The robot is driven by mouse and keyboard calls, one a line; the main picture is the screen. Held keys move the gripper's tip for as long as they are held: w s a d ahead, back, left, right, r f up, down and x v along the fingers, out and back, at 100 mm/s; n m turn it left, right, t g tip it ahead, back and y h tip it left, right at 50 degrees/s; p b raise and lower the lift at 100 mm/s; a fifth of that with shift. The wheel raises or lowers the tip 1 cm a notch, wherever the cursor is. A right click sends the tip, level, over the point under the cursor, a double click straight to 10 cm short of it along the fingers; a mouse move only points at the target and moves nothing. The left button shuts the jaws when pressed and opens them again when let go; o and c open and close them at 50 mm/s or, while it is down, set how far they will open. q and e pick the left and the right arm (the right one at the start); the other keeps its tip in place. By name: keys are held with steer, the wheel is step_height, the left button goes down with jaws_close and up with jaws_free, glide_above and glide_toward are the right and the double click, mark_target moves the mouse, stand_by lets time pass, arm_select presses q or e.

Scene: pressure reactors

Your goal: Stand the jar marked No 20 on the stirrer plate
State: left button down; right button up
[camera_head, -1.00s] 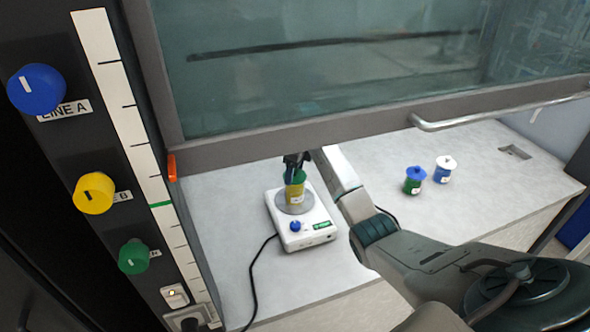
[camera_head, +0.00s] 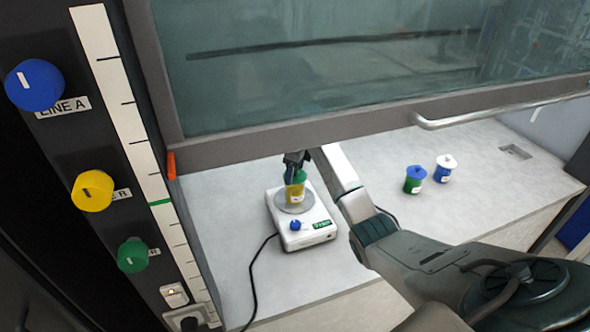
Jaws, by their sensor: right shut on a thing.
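A yellow jar with a green lid (camera_head: 295,192) is upright at the round grey top of the white stirrer plate (camera_head: 308,236). I cannot tell whether its base touches the plate, and the mark on its label is too small to read. My right gripper (camera_head: 297,168) is shut on this jar from above, at its lid; the fume hood sash frame hides part of the wrist. My left gripper is not in view.
A green jar with a blue lid (camera_head: 414,180) and a blue jar with a white lid (camera_head: 445,168) stand to the right on the worktop (camera_head: 490,200). The glass sash (camera_head: 350,60) hangs low above. A black cable (camera_head: 254,275) runs from the stirrer.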

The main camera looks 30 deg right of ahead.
steer(key=o, duration=1.2)
steer(key=shift+r, duration=0.1)
steer(key=shift+r+p, duration=2.1)
steer(key=shift+r, duration=1.35)
jaws_close()
steer(key=shift+f, duration=0.15)
